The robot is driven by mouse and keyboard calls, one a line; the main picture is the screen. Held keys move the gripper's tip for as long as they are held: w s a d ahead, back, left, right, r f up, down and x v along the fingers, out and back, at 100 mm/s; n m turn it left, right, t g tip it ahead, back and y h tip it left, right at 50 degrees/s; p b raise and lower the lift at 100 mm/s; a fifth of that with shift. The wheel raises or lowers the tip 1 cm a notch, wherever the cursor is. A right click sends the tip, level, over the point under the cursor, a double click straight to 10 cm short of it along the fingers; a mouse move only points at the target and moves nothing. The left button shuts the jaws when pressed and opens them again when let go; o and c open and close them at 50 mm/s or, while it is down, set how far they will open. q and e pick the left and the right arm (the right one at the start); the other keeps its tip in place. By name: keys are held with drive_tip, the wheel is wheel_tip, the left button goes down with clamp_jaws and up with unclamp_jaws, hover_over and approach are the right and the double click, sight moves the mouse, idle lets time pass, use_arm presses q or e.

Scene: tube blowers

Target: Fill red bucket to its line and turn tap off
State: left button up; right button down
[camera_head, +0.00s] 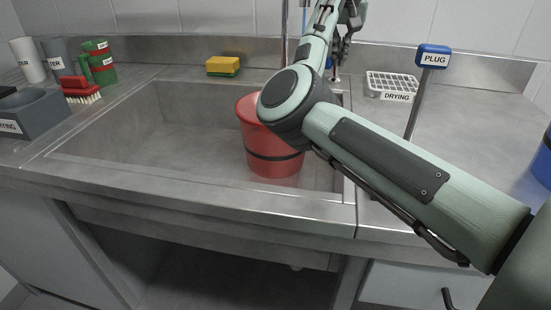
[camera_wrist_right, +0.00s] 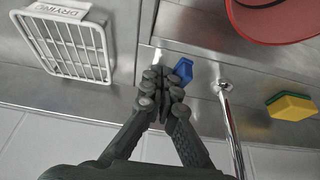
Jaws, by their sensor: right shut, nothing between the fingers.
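The red bucket (camera_head: 274,160) stands upright in the right part of the sink, with a dark line around its side. My forearm covers part of its rim, and its water level is hidden. Its rim also shows in the right wrist view (camera_wrist_right: 277,28). The metal tap pipe (camera_head: 284,35) rises behind the sink. The small blue tap handle (camera_head: 329,62) shows behind my arm, and in the right wrist view (camera_wrist_right: 183,68) just beside my fingertips. My right gripper (camera_wrist_right: 160,88) is shut and empty; I cannot tell whether it touches the handle. My left gripper is out of view.
A drying rack (camera_head: 391,82) and a blue-topped PLUG lever (camera_head: 433,57) stand right of the sink. A yellow-green sponge (camera_head: 223,66) lies on the back ledge. A brush (camera_head: 78,88), bottles and a grey bin (camera_head: 40,113) are at left. The sink's left part is clear.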

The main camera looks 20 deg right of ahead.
drive_tip(key=shift+w+a, duration=0.4)
drive_tip(key=shift+a, duration=0.3)
drive_tip(key=shift+w+a, duration=0.4)
drive_tip(key=shift+a, duration=0.25)
drive_tip(key=shift+s+d+r, duration=0.15)
drive_tip(key=shift+d+r, duration=0.05)
drive_tip(key=shift+r, duration=0.95)
drive_tip(key=shift+s+d+r, duration=0.1)
drive_tip(key=shift+d+r, duration=0.1)
drive_tip(key=shift+r, duration=0.95)
